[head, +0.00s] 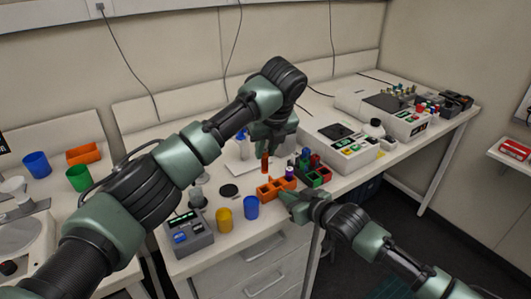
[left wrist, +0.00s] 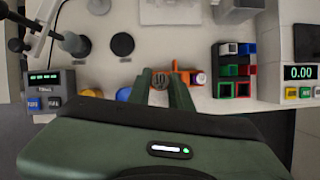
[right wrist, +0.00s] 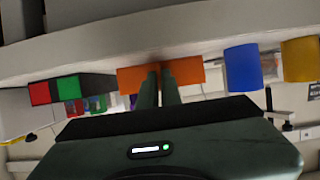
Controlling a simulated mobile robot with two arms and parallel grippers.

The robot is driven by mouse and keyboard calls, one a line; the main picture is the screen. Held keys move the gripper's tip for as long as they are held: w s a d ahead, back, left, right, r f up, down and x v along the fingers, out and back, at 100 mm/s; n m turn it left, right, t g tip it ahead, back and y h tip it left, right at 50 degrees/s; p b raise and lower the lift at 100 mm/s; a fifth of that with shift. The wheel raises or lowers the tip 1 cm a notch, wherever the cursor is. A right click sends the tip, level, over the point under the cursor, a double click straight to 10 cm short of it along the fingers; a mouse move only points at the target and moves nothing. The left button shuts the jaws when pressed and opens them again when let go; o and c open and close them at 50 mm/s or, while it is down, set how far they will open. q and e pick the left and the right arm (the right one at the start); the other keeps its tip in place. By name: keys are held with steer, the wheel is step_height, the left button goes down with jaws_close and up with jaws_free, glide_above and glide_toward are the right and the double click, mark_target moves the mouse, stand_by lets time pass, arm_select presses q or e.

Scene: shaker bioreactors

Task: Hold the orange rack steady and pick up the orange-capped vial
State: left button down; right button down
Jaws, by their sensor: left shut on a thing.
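The orange rack (head: 268,190) stands near the front edge of the bench. A purple-topped vial (head: 289,172) stands at its right end. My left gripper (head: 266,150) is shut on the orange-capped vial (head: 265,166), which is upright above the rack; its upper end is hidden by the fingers. My right gripper (head: 290,197) is at the rack's front right end. In the right wrist view its nearly closed fingers (right wrist: 157,72) overlap the rack's orange wall (right wrist: 190,73), and seem to grip it.
A red, green and blue rack (head: 315,174) stands close to the right. Blue (head: 251,207) and yellow (head: 224,220) cups and a grey device with a display (head: 187,236) stand to the left. White machines (head: 340,142) fill the bench further right.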

steer(key=c, duration=1.5)
jaws_free()
steer(key=shift+c, duration=0.2)
